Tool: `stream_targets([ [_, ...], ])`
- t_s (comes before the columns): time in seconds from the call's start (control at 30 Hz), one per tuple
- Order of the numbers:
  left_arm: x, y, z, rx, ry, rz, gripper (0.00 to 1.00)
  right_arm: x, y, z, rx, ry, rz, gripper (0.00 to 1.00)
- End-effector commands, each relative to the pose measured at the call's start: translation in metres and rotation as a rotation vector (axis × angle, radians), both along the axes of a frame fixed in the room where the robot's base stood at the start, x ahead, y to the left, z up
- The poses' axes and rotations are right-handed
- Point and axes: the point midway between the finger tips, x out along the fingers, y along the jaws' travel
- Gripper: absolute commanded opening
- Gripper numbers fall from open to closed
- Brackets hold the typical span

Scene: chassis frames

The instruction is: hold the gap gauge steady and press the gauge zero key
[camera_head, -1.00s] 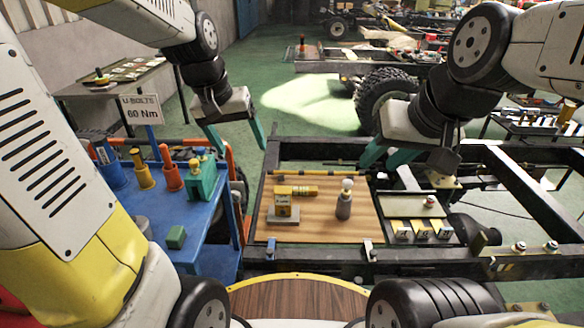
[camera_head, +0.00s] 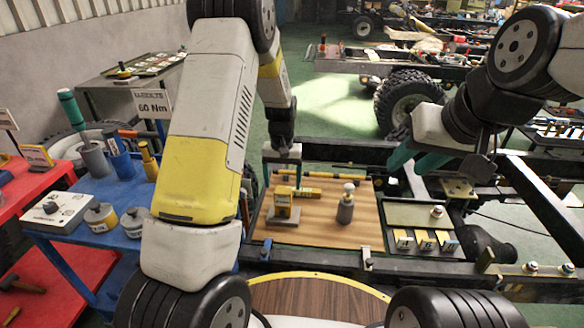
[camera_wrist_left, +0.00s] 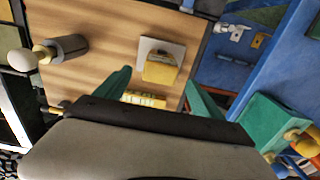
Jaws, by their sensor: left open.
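The gap gauge appears to be the yellow unit (camera_head: 282,203) on a grey base, with a yellow bar (camera_head: 307,193) reaching right, on the wooden board (camera_head: 320,238). The left wrist view also shows its yellow body (camera_wrist_left: 160,70) and yellow bar (camera_wrist_left: 144,98). My left gripper (camera_head: 282,178) is open, just behind the gauge and pointing down. In the wrist view its green fingers (camera_wrist_left: 160,88) stand apart either side of the bar, with no clear contact. The zero key is too small to make out. My right gripper (camera_head: 407,168) appears open and empty beyond the board's right side.
A grey cylinder with a pale ball top (camera_head: 346,207) stands right of the gauge. A tray with numbered yellow blocks (camera_head: 425,241) lies further right. Dark chassis rails (camera_head: 330,262) edge the board. A blue bench (camera_head: 120,190) with pots and tools stands left.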

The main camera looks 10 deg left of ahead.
Motion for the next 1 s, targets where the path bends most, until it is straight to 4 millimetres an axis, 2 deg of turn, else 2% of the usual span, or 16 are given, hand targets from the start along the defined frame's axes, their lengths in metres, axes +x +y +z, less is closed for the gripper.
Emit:
stream_targets([
  [0.3,-0.002,0.000,-0.046,0.000,0.005,0.001,0.78,0.000,0.000,0.000,0.000,0.000,0.000,0.36],
  [0.5,-0.001,0.000,-0.068,-0.001,0.002,0.000,0.78,0.000,0.000,0.000,0.000,0.000,0.000,0.36],
  [0.87,-0.001,0.000,-0.074,-0.001,0.000,0.000,0.78,0.000,0.000,0.000,0.000,0.000,0.000,0.36],
  [1.0,-0.001,0.000,-0.073,-0.001,0.000,0.001,0.55,0.000,0.000,0.000,0.000,0.000,0.000,0.36],
])
